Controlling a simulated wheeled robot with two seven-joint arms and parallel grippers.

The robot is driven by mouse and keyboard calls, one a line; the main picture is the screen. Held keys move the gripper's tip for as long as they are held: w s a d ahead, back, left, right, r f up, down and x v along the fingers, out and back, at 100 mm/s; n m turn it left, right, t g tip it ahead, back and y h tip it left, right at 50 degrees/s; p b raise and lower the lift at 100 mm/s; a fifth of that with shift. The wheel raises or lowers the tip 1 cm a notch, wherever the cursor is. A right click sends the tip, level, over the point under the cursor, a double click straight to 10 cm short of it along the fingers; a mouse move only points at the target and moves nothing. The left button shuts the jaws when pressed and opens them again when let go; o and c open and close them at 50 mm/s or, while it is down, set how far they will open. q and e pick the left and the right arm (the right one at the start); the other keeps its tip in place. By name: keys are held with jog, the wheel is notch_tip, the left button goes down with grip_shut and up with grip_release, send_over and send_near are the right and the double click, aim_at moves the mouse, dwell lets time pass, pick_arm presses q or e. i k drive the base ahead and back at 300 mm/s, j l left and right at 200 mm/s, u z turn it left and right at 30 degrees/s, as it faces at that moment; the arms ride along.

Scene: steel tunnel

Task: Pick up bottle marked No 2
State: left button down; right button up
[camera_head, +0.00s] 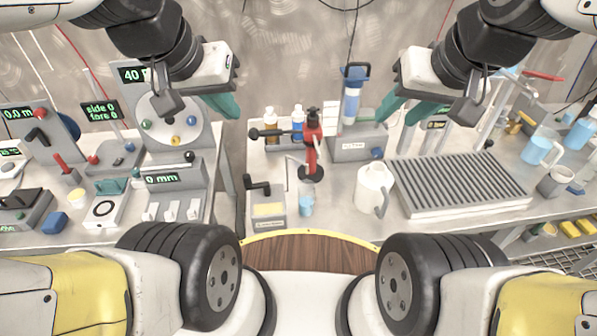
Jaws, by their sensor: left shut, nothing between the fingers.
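Two small bottles stand on the middle table behind a red stand: an amber one (270,122) and a blue one with a white cap (298,117). Their labels are too small to read, so I cannot tell which is marked No 2. The red stand partly covers the blue bottle. My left gripper (226,106) has teal fingers, is shut and empty, and hangs to the left of the bottles. My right gripper (396,118) hangs to their right, with its teal fingers apart and nothing seen between them.
The red stand (311,155) with a black base is in front of the bottles. Gauges crowd the left table.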

aim_at(306, 188)
jog(key=z, duration=0.4)
jog(key=j+z, duration=0.1)
jog(key=z, duration=0.35)
jog(key=k+z, duration=0.1)
jog(key=z, duration=0.3)
jog(key=j+z, duration=0.1)
jog(key=z, duration=0.3)
jog(key=k+j+z, duration=0.1)
jog(key=k+z, duration=0.25)
jog(key=k+j+z, duration=0.1)
jog(key=z, duration=0.3)
jog(key=k+z, duration=0.35)
jog(key=k+j+z, duration=0.15)
jog(key=k+j, duration=0.25)
jog(key=k, duration=0.1)
